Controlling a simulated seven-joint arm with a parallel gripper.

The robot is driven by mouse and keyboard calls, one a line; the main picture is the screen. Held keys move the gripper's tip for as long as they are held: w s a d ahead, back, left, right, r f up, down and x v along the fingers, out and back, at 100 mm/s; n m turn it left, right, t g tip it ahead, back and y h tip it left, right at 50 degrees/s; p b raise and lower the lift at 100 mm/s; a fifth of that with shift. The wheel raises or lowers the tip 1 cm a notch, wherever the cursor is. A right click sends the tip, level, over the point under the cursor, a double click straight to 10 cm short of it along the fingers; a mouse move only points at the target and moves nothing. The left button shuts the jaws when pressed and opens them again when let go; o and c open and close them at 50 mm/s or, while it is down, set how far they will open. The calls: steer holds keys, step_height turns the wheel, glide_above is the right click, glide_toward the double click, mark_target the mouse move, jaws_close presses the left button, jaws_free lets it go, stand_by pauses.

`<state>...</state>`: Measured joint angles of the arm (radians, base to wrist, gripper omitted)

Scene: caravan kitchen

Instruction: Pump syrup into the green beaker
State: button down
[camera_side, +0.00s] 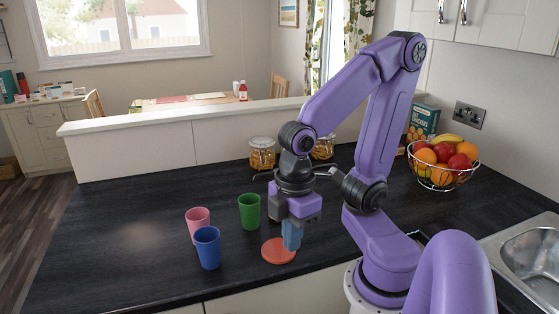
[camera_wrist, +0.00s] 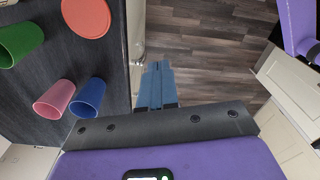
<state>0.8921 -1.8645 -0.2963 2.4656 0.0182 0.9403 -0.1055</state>
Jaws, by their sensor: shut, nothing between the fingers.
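The green beaker (camera_side: 249,212) stands upright on the dark counter, behind and left of my gripper (camera_side: 291,248). It also shows at the left edge of the wrist view (camera_wrist: 20,42). My gripper's blue fingers are shut and empty, pointing down. In the side view they overlap the right part of a flat orange-red disc (camera_side: 274,252) on the counter. In the wrist view the fingertips (camera_wrist: 158,64) show against the floor, beside the counter's edge, apart from the disc (camera_wrist: 86,14). I cannot make out a syrup pump in either view; my arm hides part of the counter.
A pink cup (camera_side: 197,222) and a blue cup (camera_side: 207,248) stand left of the disc. Two lidded jars (camera_side: 262,156) (camera_side: 323,147) stand at the back by the low wall. A fruit basket (camera_side: 441,177) and sink (camera_side: 535,262) are at right. The counter's left part is clear.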

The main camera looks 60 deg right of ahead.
steer(key=w+d+r+m, duration=0.1)
steer(key=w+d+r, duration=0.25)
steer(key=w, duration=0.35)
steer(key=w+d+r, duration=0.2)
steer(key=d, duration=0.4)
steer(key=w+d+r+m+t, duration=0.1)
steer(key=w+d+r, duration=0.1)
steer(key=d, duration=0.5)
steer(key=w+d+r+m+y, duration=0.1)
steer(key=w+d, duration=0.1)
steer(key=d, duration=0.5)
steer(key=shift+w+r+t, duration=0.3)
steer(key=shift+r, duration=0.1)
steer(key=shift+d, duration=0.1)
steer(key=shift+f, duration=3)
steer(key=shift+f, duration=0.1)
